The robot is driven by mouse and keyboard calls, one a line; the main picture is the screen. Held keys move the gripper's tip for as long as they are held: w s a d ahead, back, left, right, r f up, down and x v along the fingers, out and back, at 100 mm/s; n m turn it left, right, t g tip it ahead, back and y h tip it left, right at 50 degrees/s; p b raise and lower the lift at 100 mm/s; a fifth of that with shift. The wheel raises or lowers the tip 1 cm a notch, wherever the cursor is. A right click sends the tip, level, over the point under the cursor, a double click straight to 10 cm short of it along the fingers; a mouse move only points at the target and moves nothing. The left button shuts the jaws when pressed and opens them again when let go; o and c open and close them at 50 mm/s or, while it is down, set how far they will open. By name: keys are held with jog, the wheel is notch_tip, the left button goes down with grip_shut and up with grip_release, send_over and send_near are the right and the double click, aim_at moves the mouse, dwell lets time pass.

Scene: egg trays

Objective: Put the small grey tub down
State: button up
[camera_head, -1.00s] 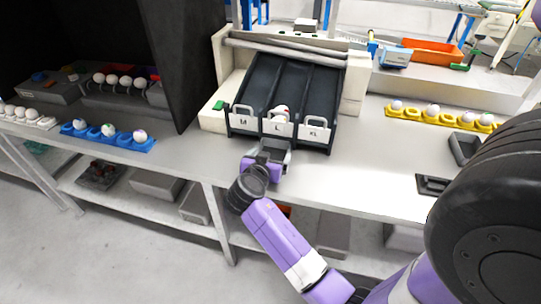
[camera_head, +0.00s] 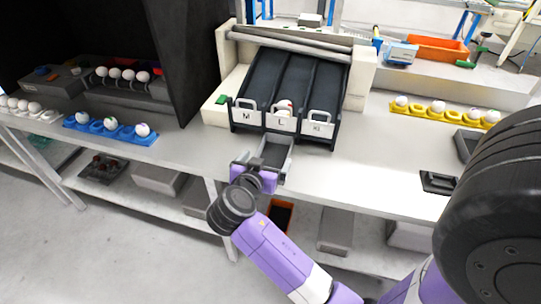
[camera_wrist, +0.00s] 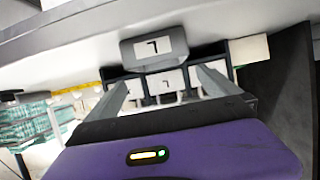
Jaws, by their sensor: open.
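The small grey tub (camera_head: 274,147) stands on the bench in front of the sorter's middle lane, marked L. In the wrist view the tub (camera_wrist: 128,52) appears upside down, its labelled face towards me. My gripper (camera_head: 266,161) is low at the bench's front edge, just in front of the tub. In the wrist view the two fingers of my gripper (camera_wrist: 167,80) are spread apart with nothing gripped between them. The tub's base is not clear in the head view.
The dark three-lane sorter (camera_head: 285,85) stands just behind, with labelled fronts and a ball or egg in the middle lane. A blue egg tray (camera_head: 100,130) lies left and a yellow one (camera_head: 450,115) right. A tall dark panel (camera_head: 185,60) stands to the left.

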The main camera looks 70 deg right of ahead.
jog(key=s+a+f+n+t+y, duration=0.2)
jog(key=a+f+n+t+y, duration=0.3)
jog(key=a, duration=0.5)
jog(key=s+a+f+n+t+y, duration=0.15)
jog(key=a+f+n+t, duration=0.25)
jog(key=a+n, duration=0.5)
jog(key=s+a+r+n+t+y, duration=0.1)
jog(key=s+a+r+t+y, duration=0.15)
jog(key=s+a+y, duration=0.55)
jog(key=s+a+r+n+t, duration=0.1)
jog(key=s+a+r, duration=0.1)
jog(key=r, duration=0.3)
jog(key=s+a+r+n+t, duration=0.1)
jog(key=s+a+r, duration=0.1)
jog(key=r, duration=0.2)
jog(key=shift+s+r+h, duration=0.4)
jog(key=shift+h, duration=0.05)
jog(key=shift+c, duration=0.4)
